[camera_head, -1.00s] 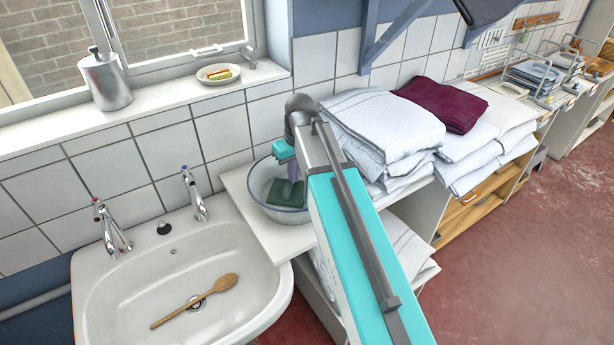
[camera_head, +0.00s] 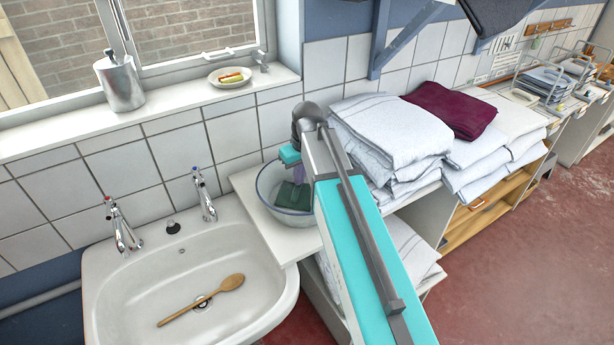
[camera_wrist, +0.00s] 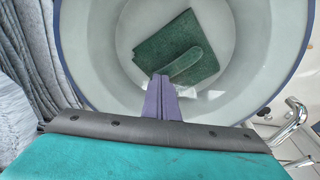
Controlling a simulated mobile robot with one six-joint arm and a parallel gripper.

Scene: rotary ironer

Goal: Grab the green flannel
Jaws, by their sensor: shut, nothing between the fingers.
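The bowl stands on a white counter (camera_head: 246,184) between the sink (camera_head: 180,285) and stacked white towels (camera_head: 390,130). A wooden spoon (camera_head: 205,298) lies in the sink. Taps (camera_head: 204,195) and the tiled wall are close by.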

